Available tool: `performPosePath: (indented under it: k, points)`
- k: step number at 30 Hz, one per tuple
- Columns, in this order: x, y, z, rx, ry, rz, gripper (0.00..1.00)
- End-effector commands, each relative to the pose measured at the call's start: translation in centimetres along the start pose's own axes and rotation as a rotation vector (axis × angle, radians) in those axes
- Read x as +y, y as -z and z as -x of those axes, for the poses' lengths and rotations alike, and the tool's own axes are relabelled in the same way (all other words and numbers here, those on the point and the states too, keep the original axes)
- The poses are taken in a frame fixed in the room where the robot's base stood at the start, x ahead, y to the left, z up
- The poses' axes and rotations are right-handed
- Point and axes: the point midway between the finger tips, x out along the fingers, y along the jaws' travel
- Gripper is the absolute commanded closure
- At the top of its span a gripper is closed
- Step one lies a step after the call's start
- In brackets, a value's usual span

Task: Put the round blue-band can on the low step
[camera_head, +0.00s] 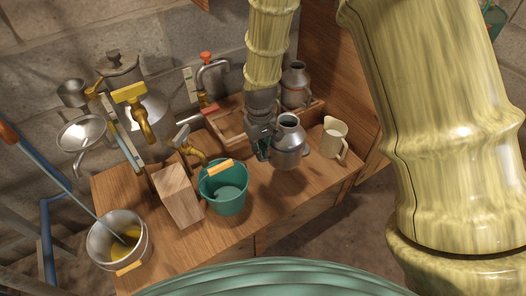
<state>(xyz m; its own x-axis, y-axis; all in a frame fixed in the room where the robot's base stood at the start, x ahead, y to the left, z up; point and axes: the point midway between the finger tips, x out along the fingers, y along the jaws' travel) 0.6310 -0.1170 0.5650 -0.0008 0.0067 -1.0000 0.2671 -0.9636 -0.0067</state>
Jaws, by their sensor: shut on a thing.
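My gripper (268,148) is shut on the side of a round grey metal can (289,150) with an open, narrower neck. A blue band on it cannot be made out clearly at this size. The can is upright over the right part of the wooden bench; whether its base touches the bench I cannot tell. A second, similar metal can (295,88) stands behind, at the back right. A low wooden frame or step (229,126) lies left of my gripper at the back, partly hidden by my arm. Which ledge is the low step is not certain.
A green bucket (226,198) stands left of the held can, and a cream jug (333,138) right of it. A wooden block (176,194), still pipes and a metal pot (118,240) crowd the left. The bench front (270,215) is bare.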

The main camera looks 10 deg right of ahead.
Motion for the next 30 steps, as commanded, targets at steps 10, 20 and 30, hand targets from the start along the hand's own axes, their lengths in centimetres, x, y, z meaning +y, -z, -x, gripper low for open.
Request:
performPosePath:
  k: [10, 20, 30]
  points:
    - [-0.7, 0.8, -3.4, 0.003, -0.009, 0.048, 1.00]
    - [-1.1, 1.1, -4.7, 0.001, -0.013, 0.075, 1.00]
    - [-1.2, 1.1, -5.2, 0.001, -0.014, 0.080, 1.00]
